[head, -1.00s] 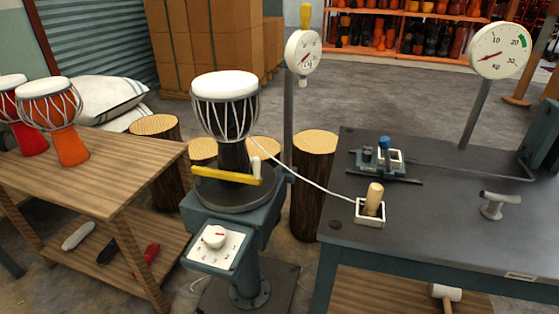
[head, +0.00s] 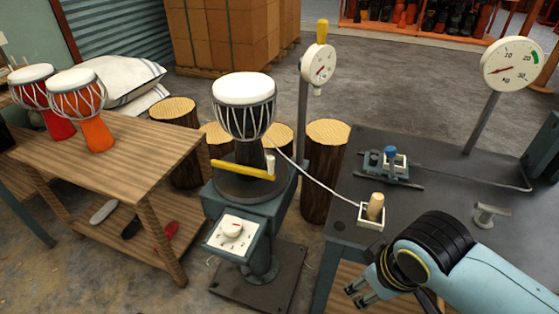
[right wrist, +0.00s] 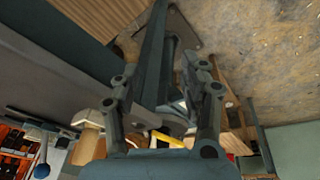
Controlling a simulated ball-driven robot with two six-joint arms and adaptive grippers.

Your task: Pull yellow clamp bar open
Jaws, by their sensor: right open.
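The yellow clamp bar (head: 240,170) lies across the front of the dark round turntable (head: 235,190), before the foot of the white-headed drum (head: 244,105). A pale upright knob (head: 270,163) stands at the bar's right end. My right gripper (head: 358,293) is open and empty, low at the right by the front of the grey bench, apart from the bar and well to its right. In the right wrist view the open fingers (right wrist: 160,85) frame the drum stand's metalwork, and a bit of yellow (right wrist: 240,147) shows beyond them. My left gripper is out of view.
A cord runs from the drum to the wooden peg (head: 375,205) in a white holder on the grey bench (head: 450,190). A dial box (head: 233,235) fronts the stand. A wooden table (head: 130,150) with red and orange drums stands left. Log stools (head: 328,185) stand behind.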

